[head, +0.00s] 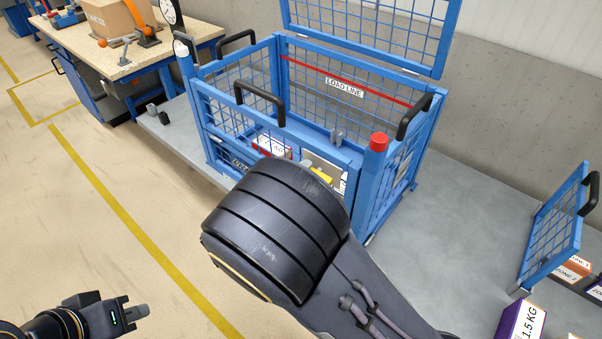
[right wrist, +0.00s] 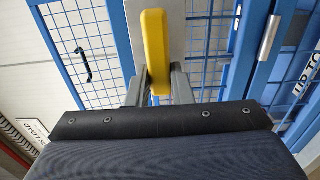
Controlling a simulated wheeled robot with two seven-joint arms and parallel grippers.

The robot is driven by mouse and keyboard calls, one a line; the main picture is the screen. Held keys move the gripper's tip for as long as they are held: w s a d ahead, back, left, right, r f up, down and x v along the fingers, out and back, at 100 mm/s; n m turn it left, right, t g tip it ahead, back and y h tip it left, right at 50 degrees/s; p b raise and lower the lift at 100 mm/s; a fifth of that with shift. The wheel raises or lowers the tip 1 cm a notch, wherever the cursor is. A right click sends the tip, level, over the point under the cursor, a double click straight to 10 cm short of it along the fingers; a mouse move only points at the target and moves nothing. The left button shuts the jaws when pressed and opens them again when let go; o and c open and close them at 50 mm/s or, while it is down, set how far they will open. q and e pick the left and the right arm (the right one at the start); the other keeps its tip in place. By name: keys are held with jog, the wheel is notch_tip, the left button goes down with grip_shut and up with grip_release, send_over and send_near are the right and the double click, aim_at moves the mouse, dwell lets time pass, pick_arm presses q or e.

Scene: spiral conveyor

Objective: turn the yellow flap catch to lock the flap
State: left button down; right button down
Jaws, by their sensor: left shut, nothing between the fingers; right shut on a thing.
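The yellow flap catch (head: 321,174) shows in the head view on the front of the blue mesh cage (head: 350,157), just past my right forearm. In the right wrist view the yellow catch (right wrist: 154,45) stands nearly upright in the picture, in front of a grey plate (right wrist: 173,20). My right gripper (right wrist: 157,76) is shut on its lower end, a finger on each side. My right arm hides that gripper and part of the cage front in the head view. My left gripper (head: 138,312) is shut and empty, low at the left, away from the cage.
The raised mesh lid (head: 375,30) stands above the cage. A red-capped post (head: 377,142) is close right of my right forearm. A workbench (head: 130,50) with a cardboard box (head: 118,18) is at the upper left. The floor around my left gripper is clear.

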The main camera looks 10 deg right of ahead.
jog(key=shift+f, duration=0.1)
jog(key=c, duration=1.3)
grip_release()
jog(key=shift+a, duration=0.1)
jog(key=v, duration=0.7)
jog(key=shift+s+a+b, duration=0.25)
jog(key=shift+a+b, duration=0.05)
jog(key=shift+b, duration=0.05)
